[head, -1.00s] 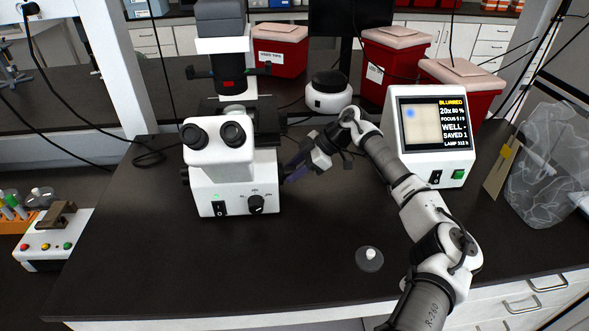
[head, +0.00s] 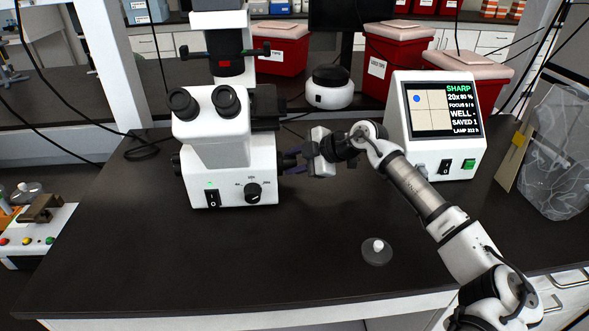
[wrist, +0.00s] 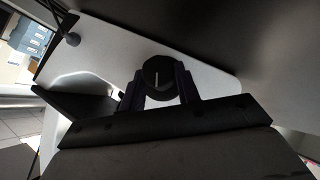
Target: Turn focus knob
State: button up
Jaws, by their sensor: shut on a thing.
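The white microscope (head: 235,178) stands upright on the black bench, left of my arm. My gripper (head: 287,161) is at its right side, with dark fingers reaching in level. In the wrist view the round black focus knob (wrist: 160,78), with a pale line on its face, sits between the two fingers of my gripper (wrist: 160,88), which are shut on it. In the head view the fingers hide most of this knob. The monitor (head: 437,122) to the right reads SHARP in green, with 20x and a pale picture holding a blue dot.
A small grey disc with a white knob (head: 376,252) lies on the bench in front of my arm. A round black-topped device (head: 330,90) and red bins (head: 395,65) stand behind. A clear bag (head: 553,150) is at right. The bench front is mostly clear.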

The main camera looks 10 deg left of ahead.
jog(key=shift+t+b, duration=0.3)
jog(key=shift+b, duration=0.05)
dwell(0.3)
jog(key=o, duration=1)
jog(key=shift+d, duration=0.2)
jog(key=b+v, duration=0.3)
jog(key=v, duration=1)
jog(key=shift+s+d+r, duration=0.1)
jog(key=shift+d, duration=0.15)
